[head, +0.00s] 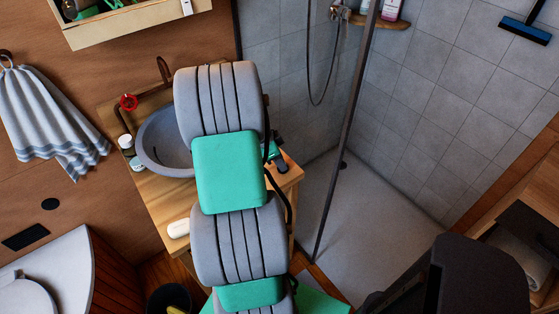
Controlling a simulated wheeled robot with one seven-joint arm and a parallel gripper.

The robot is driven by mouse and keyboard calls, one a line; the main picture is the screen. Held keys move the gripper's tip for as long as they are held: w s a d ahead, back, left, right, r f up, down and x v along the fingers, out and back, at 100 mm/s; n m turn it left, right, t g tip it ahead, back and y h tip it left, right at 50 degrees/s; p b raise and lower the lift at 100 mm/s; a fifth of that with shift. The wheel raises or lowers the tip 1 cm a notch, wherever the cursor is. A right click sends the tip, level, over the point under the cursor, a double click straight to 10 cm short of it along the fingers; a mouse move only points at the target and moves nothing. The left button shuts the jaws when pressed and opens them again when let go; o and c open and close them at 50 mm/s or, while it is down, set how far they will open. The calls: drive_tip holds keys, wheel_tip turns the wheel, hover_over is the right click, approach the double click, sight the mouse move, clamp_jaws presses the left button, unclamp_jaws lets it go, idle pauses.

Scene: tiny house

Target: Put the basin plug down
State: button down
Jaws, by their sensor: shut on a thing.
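My arm rises through the middle of the picture in grey and green segments, over the wooden counter (157,203) and the right part of the round grey basin (163,168). My gripper does not show clearly; the arm hides it. A small dark and green part shows just right of the arm, above the counter's right end, and I cannot tell what it is. I cannot make out the basin plug. The basin's left rim and part of its inside are visible.
Small white containers (126,142) stand left of the basin, and a white bar (178,228) lies at the counter's front. A red handle (128,102) is behind. The shower tray (370,215) is open floor on the right, behind a dark post (346,130). A striped towel (48,115) hangs left.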

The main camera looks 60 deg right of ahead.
drive_tip(key=c, duration=1.3)
unclamp_jaws()
